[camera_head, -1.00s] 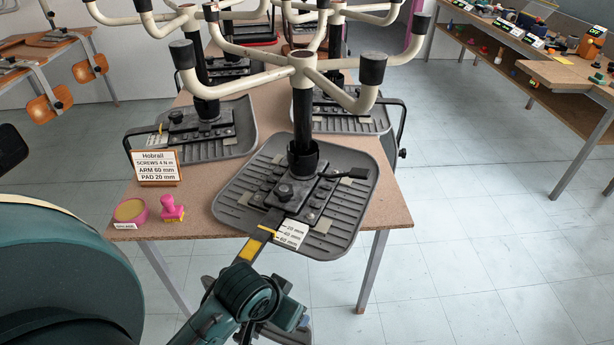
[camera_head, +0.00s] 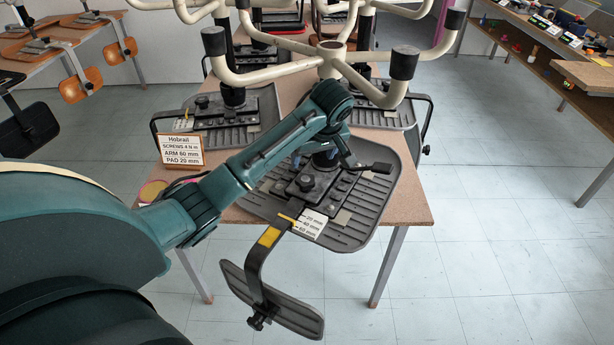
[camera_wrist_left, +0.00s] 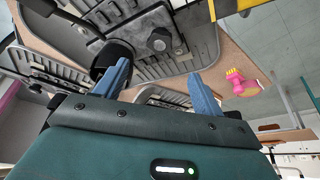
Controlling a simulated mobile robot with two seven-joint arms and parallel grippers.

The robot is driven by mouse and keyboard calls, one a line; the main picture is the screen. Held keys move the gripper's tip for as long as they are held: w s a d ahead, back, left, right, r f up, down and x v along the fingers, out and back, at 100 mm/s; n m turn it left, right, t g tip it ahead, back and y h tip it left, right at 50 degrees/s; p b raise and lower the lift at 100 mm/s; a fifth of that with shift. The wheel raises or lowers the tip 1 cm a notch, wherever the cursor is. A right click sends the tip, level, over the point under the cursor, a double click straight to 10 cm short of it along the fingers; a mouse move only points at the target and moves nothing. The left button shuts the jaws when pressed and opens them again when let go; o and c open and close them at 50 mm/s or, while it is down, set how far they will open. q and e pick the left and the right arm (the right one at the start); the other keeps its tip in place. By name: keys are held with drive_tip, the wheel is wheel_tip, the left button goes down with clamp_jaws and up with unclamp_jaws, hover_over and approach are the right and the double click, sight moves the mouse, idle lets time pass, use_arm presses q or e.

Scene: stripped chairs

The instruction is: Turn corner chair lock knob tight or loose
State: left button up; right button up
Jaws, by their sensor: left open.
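The nearest chair stands upside down on the table, its grey seat (camera_head: 355,225) flat on the top and its dark column rising to cream legs (camera_head: 330,62). A black knob (camera_head: 304,182) sits on the seat's metal plate; it also shows in the left wrist view (camera_wrist_left: 160,40). A black lever (camera_head: 372,168) sticks out to the right. My left gripper (camera_head: 325,158) is by the column, just behind the knob. In the wrist view its blue fingers (camera_wrist_left: 160,85) are apart and empty.
A sign (camera_head: 182,149) reads "ARM 60 mm, PAD 20 mm". Other upturned chairs stand close behind. Floor right is clear.

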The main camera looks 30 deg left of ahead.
sight(306, 180)
use_arm(q)
drive_tip(key=x, duration=1.1)
drive_tip(key=shift+f, duration=0.35)
drive_tip(key=c, duration=1)
